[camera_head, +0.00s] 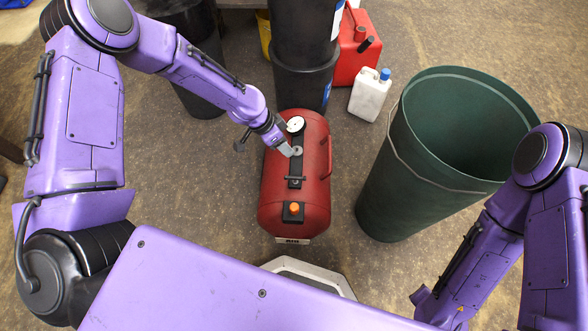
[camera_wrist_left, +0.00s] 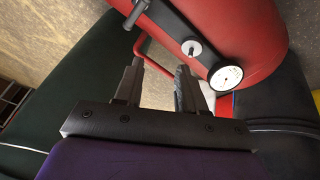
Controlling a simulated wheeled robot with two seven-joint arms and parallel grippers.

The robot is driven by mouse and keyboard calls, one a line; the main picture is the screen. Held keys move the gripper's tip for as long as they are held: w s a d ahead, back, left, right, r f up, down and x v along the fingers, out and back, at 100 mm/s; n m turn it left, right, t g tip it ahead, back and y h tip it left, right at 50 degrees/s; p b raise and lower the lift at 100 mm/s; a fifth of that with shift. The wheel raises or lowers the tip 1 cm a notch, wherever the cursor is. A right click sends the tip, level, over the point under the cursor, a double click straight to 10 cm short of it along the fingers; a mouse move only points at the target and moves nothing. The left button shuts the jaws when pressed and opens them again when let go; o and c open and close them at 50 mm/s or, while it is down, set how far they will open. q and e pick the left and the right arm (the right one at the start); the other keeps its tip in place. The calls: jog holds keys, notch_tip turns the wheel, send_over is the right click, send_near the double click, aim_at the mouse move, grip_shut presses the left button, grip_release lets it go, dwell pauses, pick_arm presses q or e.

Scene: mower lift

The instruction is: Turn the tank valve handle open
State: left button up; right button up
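A red tank (camera_head: 310,205) lies on the floor in the middle of the head view, with a black strip of fittings along its top. On the strip are a white gauge (camera_head: 295,124), a small silver knob (camera_head: 297,150), a dark crossbar handle (camera_head: 295,180) and an orange cap (camera_head: 294,208). My left gripper (camera_head: 288,149) is over the tank's upper end, close to the knob. In the left wrist view its fingers (camera_wrist_left: 158,80) are apart with nothing gripped; the knob (camera_wrist_left: 192,47) and gauge (camera_wrist_left: 226,78) are just beyond them. My right gripper is out of view.
A large green bin (camera_head: 385,190) stands right of the tank. Dark bins (camera_head: 300,80) stand behind it, with a white jug (camera_head: 369,95) and a red can (camera_head: 350,60). Floor left of the tank is clear.

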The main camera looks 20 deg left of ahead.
pick_arm(q)
jog(key=s+m+g, duration=0.3)
jog(key=m, duration=0.2)
jog(key=b, duration=0.3)
send_over(293, 174)
jog(key=s+d, duration=0.1)
jog(key=s, duration=0.1)
jog(key=f, duration=0.9)
jog(key=shift+s+f, duration=0.2)
jog(key=shift+f, duration=0.05)
